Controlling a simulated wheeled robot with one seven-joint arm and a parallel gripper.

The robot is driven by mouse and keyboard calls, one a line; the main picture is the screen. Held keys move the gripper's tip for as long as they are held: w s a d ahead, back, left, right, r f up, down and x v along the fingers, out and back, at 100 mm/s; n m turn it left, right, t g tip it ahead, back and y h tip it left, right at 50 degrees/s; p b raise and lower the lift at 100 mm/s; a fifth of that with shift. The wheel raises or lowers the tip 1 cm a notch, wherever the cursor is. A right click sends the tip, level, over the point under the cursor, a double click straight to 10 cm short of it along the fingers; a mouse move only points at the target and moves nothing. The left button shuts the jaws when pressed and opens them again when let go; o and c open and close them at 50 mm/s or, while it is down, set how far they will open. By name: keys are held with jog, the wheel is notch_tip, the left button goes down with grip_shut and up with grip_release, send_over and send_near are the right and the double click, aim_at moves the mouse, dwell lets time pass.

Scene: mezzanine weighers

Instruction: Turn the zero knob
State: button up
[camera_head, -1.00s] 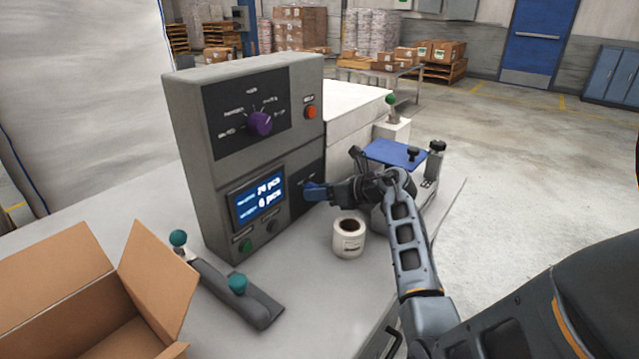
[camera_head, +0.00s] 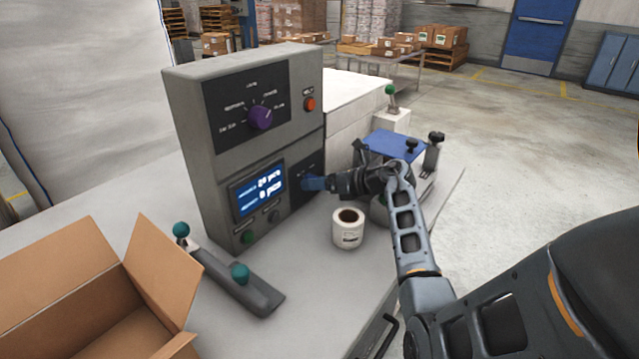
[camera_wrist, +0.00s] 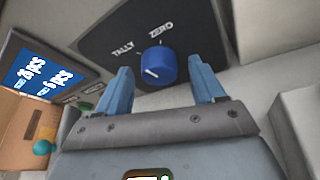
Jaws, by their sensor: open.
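The blue zero knob (camera_wrist: 158,66) sits on a black panel with the labels TALLY and ZERO, in the wrist view. A white mark on its face is at the lower left. My gripper (camera_wrist: 160,85) has its two blue fingers apart, one on each side of the knob, with a gap to each finger visible. In the head view my gripper (camera_head: 312,183) is at the lower right black panel (camera_head: 303,196) of the grey console (camera_head: 188,130). There the knob is hidden behind my fingers.
A purple selector knob (camera_head: 260,117) and an orange button (camera_head: 310,104) are higher on the console. A blue display (camera_head: 258,193) is left of my gripper. An open carton (camera_head: 90,300) and teal-knobbed lever bar (camera_head: 235,285) are at left.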

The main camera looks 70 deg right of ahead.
jog(key=v, duration=0.7)
jog(key=shift+s+b, duration=0.4)
jog(key=shift+b, duration=0.05)
jog(key=shift+r, duration=0.15)
